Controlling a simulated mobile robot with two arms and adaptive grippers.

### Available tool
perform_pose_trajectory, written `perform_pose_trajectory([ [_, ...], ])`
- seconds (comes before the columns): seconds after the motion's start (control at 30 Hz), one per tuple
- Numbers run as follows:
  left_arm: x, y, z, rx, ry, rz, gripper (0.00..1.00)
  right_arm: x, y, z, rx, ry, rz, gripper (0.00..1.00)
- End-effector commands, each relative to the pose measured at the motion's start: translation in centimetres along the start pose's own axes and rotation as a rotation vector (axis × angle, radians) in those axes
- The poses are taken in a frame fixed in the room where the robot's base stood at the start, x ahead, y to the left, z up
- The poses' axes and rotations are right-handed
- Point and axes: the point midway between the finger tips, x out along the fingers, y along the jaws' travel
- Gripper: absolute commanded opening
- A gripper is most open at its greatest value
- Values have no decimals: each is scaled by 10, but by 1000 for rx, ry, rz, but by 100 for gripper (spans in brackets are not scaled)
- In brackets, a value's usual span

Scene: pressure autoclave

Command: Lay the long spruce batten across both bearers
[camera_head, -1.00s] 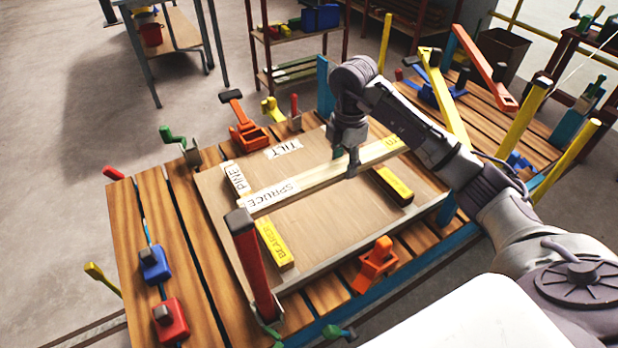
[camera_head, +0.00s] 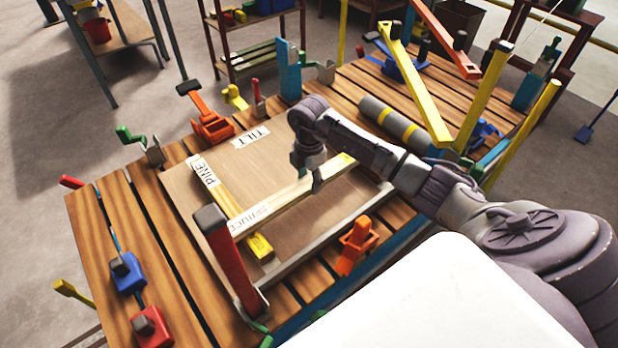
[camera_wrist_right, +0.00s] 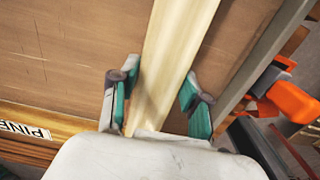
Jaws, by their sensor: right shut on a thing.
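The long pale spruce batten (camera_head: 285,197), labelled SPRUCE near its left end, runs diagonally over a brown board (camera_head: 310,228). My right gripper (camera_head: 316,182) is shut on the batten along its right part; in the right wrist view the fingers (camera_wrist_right: 158,110) lie on either side of the batten (camera_wrist_right: 178,45). The yellow left bearer (camera_head: 260,246) passes under the batten's left end; whether they touch is unclear. The second bearer does not show now; my right arm covers part of that side. My left gripper is not in view.
Labels PINE (camera_head: 203,172) and TILT (camera_head: 251,138) lie at the board's far left. A red upright post (camera_head: 232,262) and orange clamps (camera_head: 357,245) stand at the near edge. A grey cylinder with yellow bands (camera_head: 402,127) lies behind my arm. Yellow posts rise at right.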

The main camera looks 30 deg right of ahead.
Motion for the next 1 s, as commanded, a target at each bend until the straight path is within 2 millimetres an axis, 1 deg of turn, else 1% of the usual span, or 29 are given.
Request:
perform_pose_trajectory([
  [0.2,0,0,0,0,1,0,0,-1,1,0,0,0,4,0],
  [0.3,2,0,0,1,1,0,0,2,1,0,0,0,3,0],
  [0.33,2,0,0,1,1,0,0,3,1,0,0,0,2,48],
  [0.47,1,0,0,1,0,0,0,2,1,0,0,0,2,70],
  [0.5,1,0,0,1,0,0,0,2,1,0,0,0,2,71],
  [0.8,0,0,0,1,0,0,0,0,1,0,0,0,3,71],
  [0.9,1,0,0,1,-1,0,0,-8,1,0,0,-1,4,71],
  [1.0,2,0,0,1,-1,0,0,-24,2,1,0,-1,6,71],
])
